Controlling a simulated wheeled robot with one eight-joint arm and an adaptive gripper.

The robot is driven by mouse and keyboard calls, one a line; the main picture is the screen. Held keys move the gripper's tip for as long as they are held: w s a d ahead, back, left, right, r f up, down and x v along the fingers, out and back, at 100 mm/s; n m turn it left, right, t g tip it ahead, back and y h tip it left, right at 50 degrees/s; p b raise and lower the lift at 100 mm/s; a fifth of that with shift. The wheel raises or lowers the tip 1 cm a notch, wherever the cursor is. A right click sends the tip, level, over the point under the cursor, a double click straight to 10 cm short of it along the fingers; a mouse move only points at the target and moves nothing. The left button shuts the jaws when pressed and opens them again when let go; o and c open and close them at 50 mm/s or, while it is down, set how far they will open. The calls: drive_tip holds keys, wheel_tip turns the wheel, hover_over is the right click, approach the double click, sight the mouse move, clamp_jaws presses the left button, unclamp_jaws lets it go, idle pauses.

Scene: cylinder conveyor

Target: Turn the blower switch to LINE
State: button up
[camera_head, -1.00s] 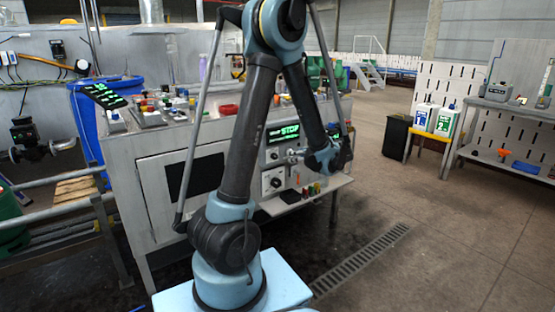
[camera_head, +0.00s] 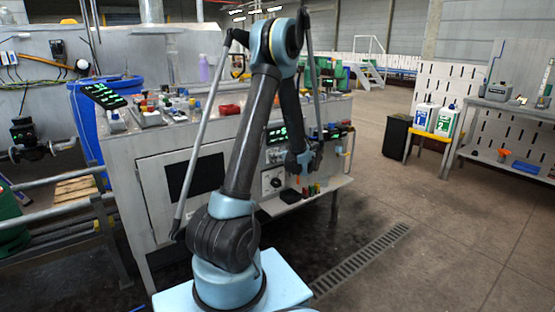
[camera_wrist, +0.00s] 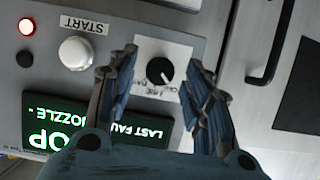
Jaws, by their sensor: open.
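A black rotary knob (camera_wrist: 160,70) sits on a white labelled plate in the wrist view, on a grey control panel; the view is upside down and its small lettering is too small to read surely. My gripper (camera_wrist: 159,60) is open, with one finger on each side of the knob in the picture. No contact shows, and the gap in depth is unclear. In the head view my gripper end (camera_head: 300,163) is at the panel front, its fingers unclear. A dark knob on a white plate (camera_head: 271,182) shows just left of it; I cannot tell whether it is the same knob.
A white START button (camera_wrist: 75,52), a lit red lamp (camera_wrist: 26,28) and a green-text display (camera_wrist: 70,122) are close to the knob in the wrist view. A shelf (camera_head: 335,187) juts out below the panel in the head view. Open floor lies to the right.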

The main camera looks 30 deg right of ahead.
drive_tip(key=shift+w+f, duration=0.25)
drive_tip(key=shift+w, duration=0.25)
